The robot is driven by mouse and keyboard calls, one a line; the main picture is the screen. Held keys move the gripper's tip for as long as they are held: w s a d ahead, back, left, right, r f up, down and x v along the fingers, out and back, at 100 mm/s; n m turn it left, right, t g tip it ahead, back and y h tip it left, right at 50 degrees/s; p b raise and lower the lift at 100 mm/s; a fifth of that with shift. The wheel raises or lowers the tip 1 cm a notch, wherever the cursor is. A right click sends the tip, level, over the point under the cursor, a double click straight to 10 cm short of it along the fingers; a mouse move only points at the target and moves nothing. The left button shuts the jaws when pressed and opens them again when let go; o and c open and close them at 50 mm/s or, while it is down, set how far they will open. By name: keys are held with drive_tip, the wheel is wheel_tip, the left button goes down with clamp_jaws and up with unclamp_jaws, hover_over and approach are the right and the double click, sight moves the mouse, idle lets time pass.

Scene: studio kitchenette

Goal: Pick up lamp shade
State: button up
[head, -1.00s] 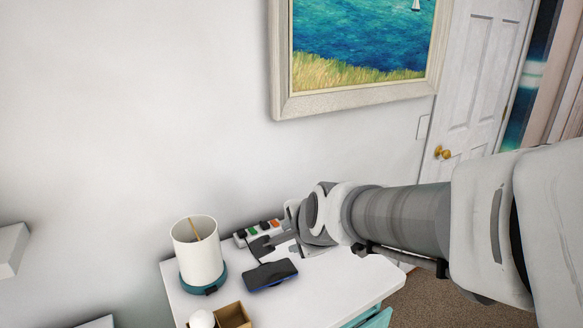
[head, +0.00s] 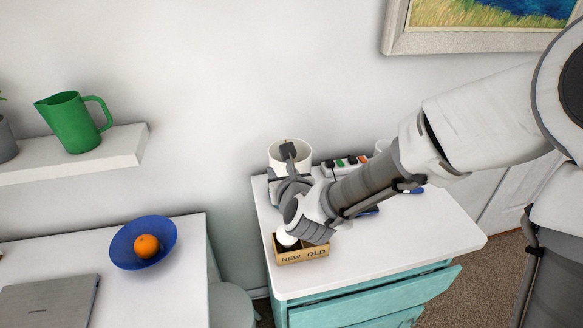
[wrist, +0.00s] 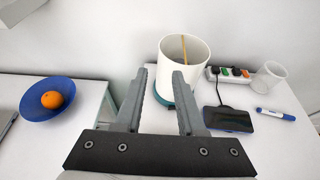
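The lamp shade (head: 278,157) is a white open-topped cylinder at the back left of the white-topped cabinet. In the wrist view the shade (wrist: 195,62) stands upright on a teal base, with a thin tan stick visible inside. My gripper (wrist: 165,75) is open, with its two fingers apart and nothing between them. In the wrist view its fingertips overlap the lower left part of the shade. In the head view my gripper (head: 282,168) is in front of the shade and hides much of its lower part. I cannot tell whether a finger touches it.
A box marked NEW and OLD (head: 303,257) holds a white bulb (head: 285,238) below my wrist. A power strip (wrist: 232,75), a black phone (wrist: 228,119), a clear cup (wrist: 269,77) and a blue marker (wrist: 275,115) lie to the right. A wall is behind.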

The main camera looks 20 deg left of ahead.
sight(272, 158)
drive_tip(key=p+x, duration=0.1)
drive_tip(key=x, duration=1.5)
drive_tip(key=shift+f+p, duration=0.15)
drive_tip(key=shift+p, duration=0.2)
drive_tip(key=c, duration=0.6)
clamp_jaws()
drive_tip(key=shift+d+f, duration=0.15)
drive_tip(key=shift+f, duration=0.05)
